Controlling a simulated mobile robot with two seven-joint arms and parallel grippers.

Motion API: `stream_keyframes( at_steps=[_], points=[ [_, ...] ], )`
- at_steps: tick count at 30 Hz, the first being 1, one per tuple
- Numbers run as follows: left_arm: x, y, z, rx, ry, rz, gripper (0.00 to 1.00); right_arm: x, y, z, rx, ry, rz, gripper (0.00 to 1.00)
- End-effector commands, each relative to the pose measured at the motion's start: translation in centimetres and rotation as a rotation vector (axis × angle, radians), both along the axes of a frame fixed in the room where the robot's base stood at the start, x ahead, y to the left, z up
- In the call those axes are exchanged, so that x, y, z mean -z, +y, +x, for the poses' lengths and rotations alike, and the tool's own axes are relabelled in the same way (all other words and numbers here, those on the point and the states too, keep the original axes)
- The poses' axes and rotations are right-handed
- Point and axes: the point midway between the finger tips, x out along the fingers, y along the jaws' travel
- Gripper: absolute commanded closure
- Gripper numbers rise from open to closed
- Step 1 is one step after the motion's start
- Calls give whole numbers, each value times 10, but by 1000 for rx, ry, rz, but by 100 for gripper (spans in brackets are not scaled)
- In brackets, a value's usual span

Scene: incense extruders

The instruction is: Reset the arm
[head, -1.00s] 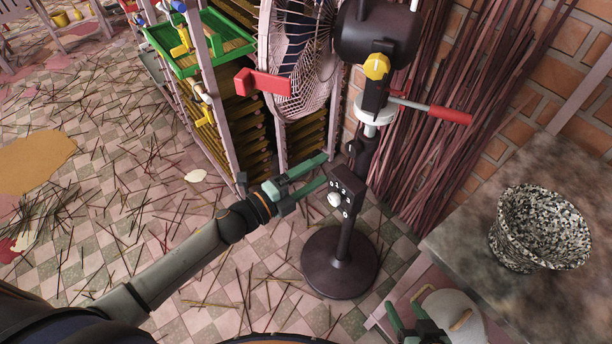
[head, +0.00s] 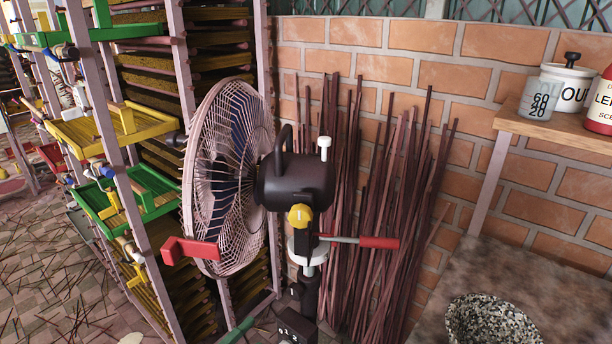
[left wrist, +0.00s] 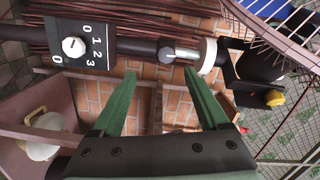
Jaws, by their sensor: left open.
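My left gripper (left wrist: 158,75) is open in the left wrist view, its two green fingers apart with nothing between them. The fan's control box (left wrist: 84,45) with a white dial and the marks 0, 1, 2, 3 is beyond and left of the fingertips. It also shows at the bottom edge of the head view (head: 290,328). The standing fan (head: 228,180) has a pinkish cage, a dark motor, a yellow knob (head: 300,215) and a red-ended handle (head: 378,242). My right gripper is in neither current view.
A rack (head: 180,110) with green and yellow trays stands left of the fan. Bundles of dark sticks (head: 385,210) lean on the brick wall behind it. A speckled pot (head: 490,322) is at lower right, below a shelf (head: 560,132) with jars.

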Motion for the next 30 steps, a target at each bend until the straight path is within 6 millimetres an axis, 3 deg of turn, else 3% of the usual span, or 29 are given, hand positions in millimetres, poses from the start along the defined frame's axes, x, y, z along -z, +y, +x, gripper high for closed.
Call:
stream_keyframes(
  at_steps=[5, 9, 14, 15, 21, 27, 30],
  points=[
    [52, 10, -46, -287, 445, -432, 22, 0, 0, 0, 1, 1, 1, 40],
    [95, 10, -101, -510, 801, -748, 22, 0, 0, 0, 2, 1, 2, 40],
    [127, -5, -173, -732, 1167, -1041, 22, 0, 0, 0, 2, 1, 2, 40],
    [106, 1, -165, -722, 1134, -1022, 22, -22, 0, 1, 2, 1, 0, 40],
    [70, 13, -169, -744, 1110, -1019, 22, -70, -10, 6, 25, -36, -5, 40],
    [36, 25, -176, -768, 1090, -1021, 22, -93, -27, -8, 55, -11, -30, 40],
    [29, 30, -178, -778, 1083, -1021, 22, -98, -33, -14, 66, -5, -37, 40]
  ],
)
